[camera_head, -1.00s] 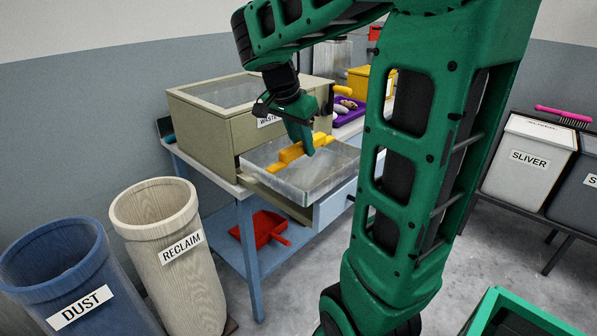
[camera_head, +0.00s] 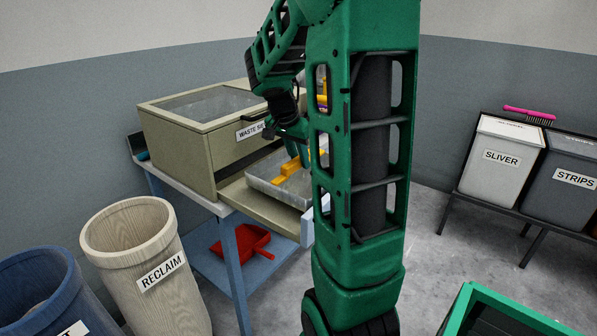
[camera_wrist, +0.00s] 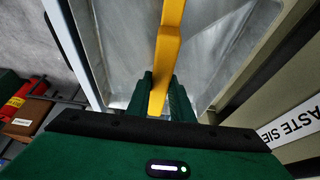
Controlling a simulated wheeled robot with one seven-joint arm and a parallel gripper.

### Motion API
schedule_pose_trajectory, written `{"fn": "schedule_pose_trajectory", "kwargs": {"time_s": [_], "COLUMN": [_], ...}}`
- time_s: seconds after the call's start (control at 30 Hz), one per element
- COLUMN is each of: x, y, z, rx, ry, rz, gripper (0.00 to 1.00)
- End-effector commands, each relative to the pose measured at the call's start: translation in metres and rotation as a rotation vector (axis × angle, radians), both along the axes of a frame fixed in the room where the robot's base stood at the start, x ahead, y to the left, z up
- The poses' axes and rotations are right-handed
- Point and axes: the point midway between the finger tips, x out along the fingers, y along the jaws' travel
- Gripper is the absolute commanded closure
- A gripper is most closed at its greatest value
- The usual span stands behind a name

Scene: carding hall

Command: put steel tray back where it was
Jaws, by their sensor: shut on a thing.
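The steel tray (camera_head: 262,178) is a shallow, clear-grey metal tray with a yellow handle (camera_head: 287,166) across its middle. My gripper (camera_wrist: 160,95) is shut on the yellow handle, seen close up in the wrist view, where the tray's inside (camera_wrist: 125,45) looks empty. In the head view the tray is at the front of the beige waste box (camera_head: 178,140), over a beige ledge or drawer (camera_head: 240,197) that sticks out from the box. I cannot tell whether the tray rests on it. My arm hides the tray's right part.
The box stands on a blue table (camera_head: 230,250) with a red dustpan (camera_head: 243,240) on its lower shelf. The RECLAIM bin (camera_head: 150,270) and blue DUST bin (camera_head: 40,290) stand at left. SLIVER (camera_head: 500,160) and STRIPS (camera_head: 565,185) bins stand on a rack at right. Floor between is clear.

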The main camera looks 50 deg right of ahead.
Motion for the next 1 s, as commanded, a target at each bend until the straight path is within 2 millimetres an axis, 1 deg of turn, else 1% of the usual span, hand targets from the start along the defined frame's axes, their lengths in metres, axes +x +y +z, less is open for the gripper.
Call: {"fn": "schedule_pose_trajectory", "kwargs": {"time_s": [0.1,0.23,0.4,0.5,0.83,0.87,0.9,0.93,1.0], "x": [0.001,0.001,0.001,0.001,0.001,0.001,0.001,0.001,0.001], "y": [-0.007,-0.007,-0.006,-0.007,-0.007,-0.006,-0.006,-0.006,-0.006], "z": [-0.003,-0.011,-0.034,-0.043,-0.045,-0.046,-0.045,-0.045,-0.045], "rx": [-0.001,-0.001,0.000,-0.001,-0.002,-0.001,-0.001,-0.001,-0.001], "ry": [-0.002,0.001,0.001,-0.001,-0.001,-0.001,-0.001,-0.001,-0.001], "rz": [-0.001,0.000,0.001,-0.001,-0.001,-0.001,-0.001,-0.001,-0.001], "gripper": [1.00,1.00,1.00,1.00,1.00,0.78,0.68,0.61,0.61]}}
